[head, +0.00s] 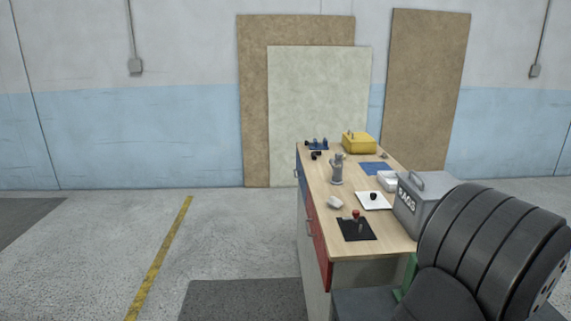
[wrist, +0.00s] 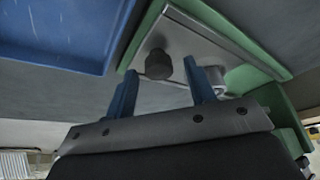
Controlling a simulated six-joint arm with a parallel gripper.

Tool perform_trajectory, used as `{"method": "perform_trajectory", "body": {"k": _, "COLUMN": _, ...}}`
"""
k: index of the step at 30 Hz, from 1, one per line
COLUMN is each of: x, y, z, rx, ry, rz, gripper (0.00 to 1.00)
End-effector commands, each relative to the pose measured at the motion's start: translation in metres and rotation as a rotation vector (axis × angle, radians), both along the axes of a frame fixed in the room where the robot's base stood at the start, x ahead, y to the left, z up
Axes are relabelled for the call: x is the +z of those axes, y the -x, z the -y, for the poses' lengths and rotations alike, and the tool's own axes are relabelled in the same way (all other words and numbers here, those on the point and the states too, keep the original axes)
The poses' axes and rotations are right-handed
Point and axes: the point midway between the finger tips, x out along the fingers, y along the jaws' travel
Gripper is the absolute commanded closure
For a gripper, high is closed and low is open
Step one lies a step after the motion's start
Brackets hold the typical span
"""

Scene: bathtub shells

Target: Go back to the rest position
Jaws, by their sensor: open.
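My gripper (wrist: 162,82) shows in the wrist view with two blue fingers standing well apart. It is open, and no held object is visible between the fingers. Beyond the fingertips is a dark round knob (wrist: 158,65) on a grey plate with a green border (wrist: 240,35). I cannot tell how far the knob is from the fingers. The gripper cannot be made out in the head view.
A wooden-topped bench (head: 318,185) carries a yellow case (head: 359,143), a grey RAGS box (head: 424,200), a white tray (head: 366,204), a black mat (head: 350,232) and small tools. A blue panel (wrist: 55,35) fills the wrist view's upper left. Floor left of the bench is clear.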

Motion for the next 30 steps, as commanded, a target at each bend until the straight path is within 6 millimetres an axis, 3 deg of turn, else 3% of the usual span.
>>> {"method": "perform_trajectory", "body": {"k": 8, "x": 0.018, "y": 0.005, "z": -0.004, "rx": -0.001, "ry": 0.003, "rz": 0.002, "gripper": 0.5}}
{"method": "perform_trajectory", "body": {"k": 30, "x": 0.119, "y": 0.035, "z": -0.034, "rx": -0.001, "ry": 0.004, "rz": 0.002, "gripper": 0.5}}
